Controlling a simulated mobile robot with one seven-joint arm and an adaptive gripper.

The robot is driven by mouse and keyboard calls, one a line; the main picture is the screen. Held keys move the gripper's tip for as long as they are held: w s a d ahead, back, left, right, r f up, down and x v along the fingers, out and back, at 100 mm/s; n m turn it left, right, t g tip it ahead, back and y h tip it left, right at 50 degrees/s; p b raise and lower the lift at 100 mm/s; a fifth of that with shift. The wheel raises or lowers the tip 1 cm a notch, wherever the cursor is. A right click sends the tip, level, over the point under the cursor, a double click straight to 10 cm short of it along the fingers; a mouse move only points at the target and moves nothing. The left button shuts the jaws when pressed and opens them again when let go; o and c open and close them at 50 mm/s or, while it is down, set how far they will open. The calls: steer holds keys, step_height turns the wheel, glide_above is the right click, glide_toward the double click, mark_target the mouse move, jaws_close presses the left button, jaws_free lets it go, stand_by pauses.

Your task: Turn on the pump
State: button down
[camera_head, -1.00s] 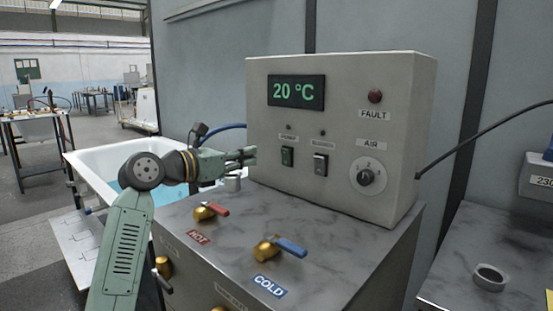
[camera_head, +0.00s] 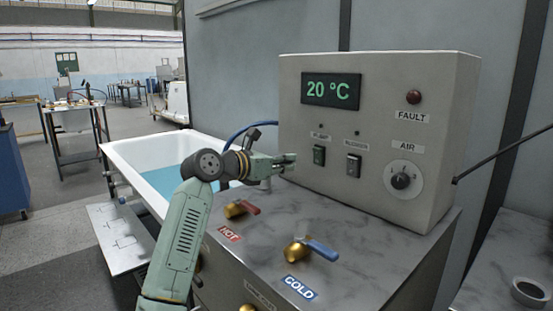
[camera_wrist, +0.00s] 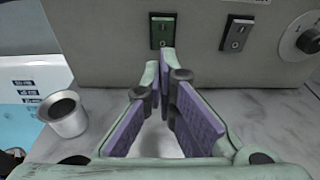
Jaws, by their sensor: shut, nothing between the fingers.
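The grey control box (camera_head: 450,120) stands on the marble-topped cabinet. A green rocker switch (camera_head: 319,155) is at the left of its front, under a small label too blurred to read surely. The same green switch (camera_wrist: 162,32) shows at the top of the wrist view. A dark grey switch (camera_head: 353,165) is to its right, and it also shows in the wrist view (camera_wrist: 237,33). My gripper (camera_head: 291,162) is just left of the green switch with a small visible gap. In the wrist view my gripper (camera_wrist: 164,58) has its fingertips together, empty, just below the green switch.
A red-handled HOT valve (camera_head: 240,209) and a blue-handled COLD valve (camera_head: 310,250) stand on the top below my arm. A metal cup (camera_wrist: 64,113) is left of my fingers. The AIR dial (camera_head: 402,180) is right of the switches. A bathtub (camera_head: 125,158) is behind.

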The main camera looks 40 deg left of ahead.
mark_target(315, 152)
steer(key=w, duration=0.2)
steer(key=w+p, duration=0.1)
steer(key=w, duration=0.2)
steer(key=w+p, duration=0.1)
steer(key=w, duration=0.1)
steer(key=shift+w+d, duration=0.3)
steer(key=shift+w, duration=0.05)
steer(key=r+g+p, duration=0.1)
steer(key=p, duration=0.2)
steer(key=shift+w, duration=0.4)
steer(key=shift+f+b, duration=0.35)
steer(key=shift+f, duration=0.05)
